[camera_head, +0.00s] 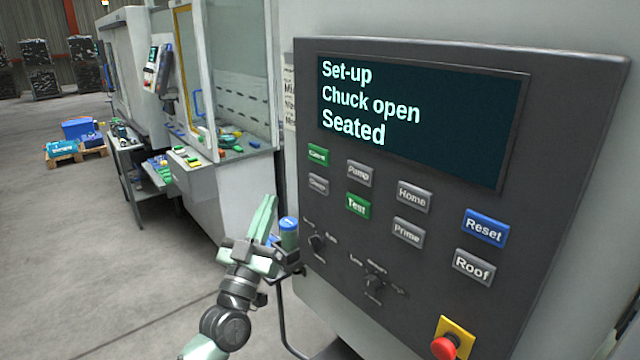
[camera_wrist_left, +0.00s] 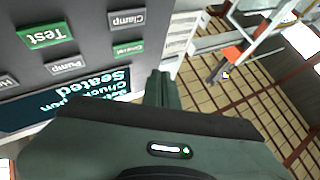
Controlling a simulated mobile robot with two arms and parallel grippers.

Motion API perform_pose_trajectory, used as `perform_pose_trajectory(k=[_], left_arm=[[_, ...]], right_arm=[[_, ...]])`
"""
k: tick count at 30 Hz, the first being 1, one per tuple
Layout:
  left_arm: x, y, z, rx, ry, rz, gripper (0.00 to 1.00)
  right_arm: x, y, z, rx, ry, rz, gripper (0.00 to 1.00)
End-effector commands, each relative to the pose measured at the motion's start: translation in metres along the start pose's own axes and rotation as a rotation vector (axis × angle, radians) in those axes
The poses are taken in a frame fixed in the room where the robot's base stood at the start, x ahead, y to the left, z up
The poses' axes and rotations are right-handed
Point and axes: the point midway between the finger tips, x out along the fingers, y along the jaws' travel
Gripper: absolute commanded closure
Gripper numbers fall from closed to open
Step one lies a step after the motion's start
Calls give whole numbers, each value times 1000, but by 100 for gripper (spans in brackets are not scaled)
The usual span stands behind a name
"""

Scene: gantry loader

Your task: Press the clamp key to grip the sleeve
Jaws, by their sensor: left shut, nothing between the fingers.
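The clamp key (camera_head: 318,184) is a small grey key at the left of the dark control panel (camera_head: 420,222), under a green key. It also shows in the left wrist view (camera_wrist_left: 127,19), where its label reads Clamp. The panel's display (camera_head: 415,118) reads Set-up, Chuck open, Seated. My left gripper (camera_head: 268,201) is left of the panel and lower than the clamp key, apart from it in the picture. Its green fingers point up and are together and empty; they also show in the left wrist view (camera_wrist_left: 160,78). I cannot make out the sleeve. My right gripper is out of view.
Other keys surround it, including Pump (camera_head: 359,173), Test (camera_head: 357,205) and Reset (camera_head: 485,228). A red emergency stop (camera_head: 446,346) sits at the panel's lower right. A machine with glass (camera_head: 240,75) stands behind.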

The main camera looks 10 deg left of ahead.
Motion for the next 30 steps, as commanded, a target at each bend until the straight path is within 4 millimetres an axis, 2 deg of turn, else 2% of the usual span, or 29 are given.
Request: perform_pose_trajectory(k=[11, 30], left_arm=[[3, 2, 4, -1, -1, 0, 100], [56, 41, 42, 0, 0, -1, 100]], right_arm=[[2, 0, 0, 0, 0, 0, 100], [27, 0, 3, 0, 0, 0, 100]])
